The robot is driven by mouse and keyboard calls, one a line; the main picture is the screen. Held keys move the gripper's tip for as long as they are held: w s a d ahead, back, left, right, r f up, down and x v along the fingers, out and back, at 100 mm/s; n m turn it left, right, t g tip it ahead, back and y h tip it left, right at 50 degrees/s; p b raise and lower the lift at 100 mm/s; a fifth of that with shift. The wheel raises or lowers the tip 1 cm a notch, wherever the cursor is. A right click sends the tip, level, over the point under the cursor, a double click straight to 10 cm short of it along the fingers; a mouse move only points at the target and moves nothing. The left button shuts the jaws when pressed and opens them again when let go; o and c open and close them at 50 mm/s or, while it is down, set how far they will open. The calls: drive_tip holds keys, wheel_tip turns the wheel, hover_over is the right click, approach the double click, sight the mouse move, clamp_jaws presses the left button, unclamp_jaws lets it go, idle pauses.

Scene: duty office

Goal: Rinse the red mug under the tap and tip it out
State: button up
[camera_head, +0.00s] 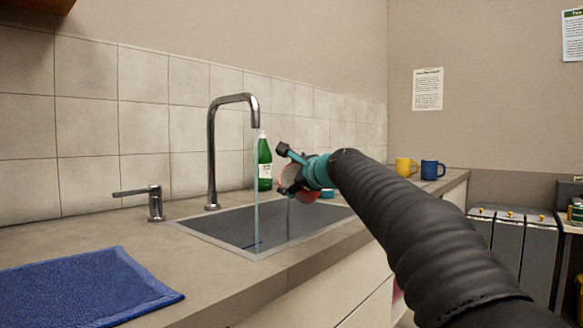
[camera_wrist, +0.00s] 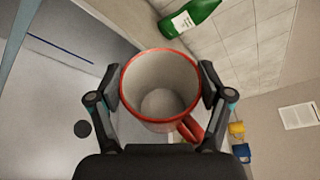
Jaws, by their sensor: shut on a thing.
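The red mug (camera_wrist: 160,91) has a pale inside and is held between the two fingers of my gripper (camera_wrist: 160,97). The wrist view looks into its opening, with the red handle at the lower right; I make out no water inside. In the head view the mug (camera_head: 309,198) is mostly hidden by my gripper (camera_head: 293,182), over the right part of the sink (camera_head: 222,234). The tap (camera_head: 212,150) is running. Its thin stream (camera_head: 256,200) falls into the sink to the left of the mug, apart from it.
A green bottle (camera_head: 265,165) stands behind the sink. A yellow mug (camera_head: 404,167) and a blue mug (camera_head: 431,169) stand at the counter's far end. A lever (camera_head: 154,203) stands left of the tap. A blue cloth (camera_head: 85,290) lies on the near left counter.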

drive_tip(key=shift+r+m+g+p, duration=0.15)
drive_tip(key=shift+m+g+p, duration=0.7)
drive_tip(key=shift+p, duration=1.1)
drive_tip(key=shift+r+m+g+p, duration=0.1)
drive_tip(key=shift+m+g+p, duration=0.25)
drive_tip(key=shift+m+p, duration=1.25)
drive_tip(key=shift+f+g+y, duration=0.2)
drive_tip(key=shift+g+y, duration=0.1)
drive_tip(key=shift+y, duration=0.1)
drive_tip(key=m+g+y, duration=0.1)
drive_tip(key=m+g, duration=0.1)
drive_tip(key=m, duration=0.1)
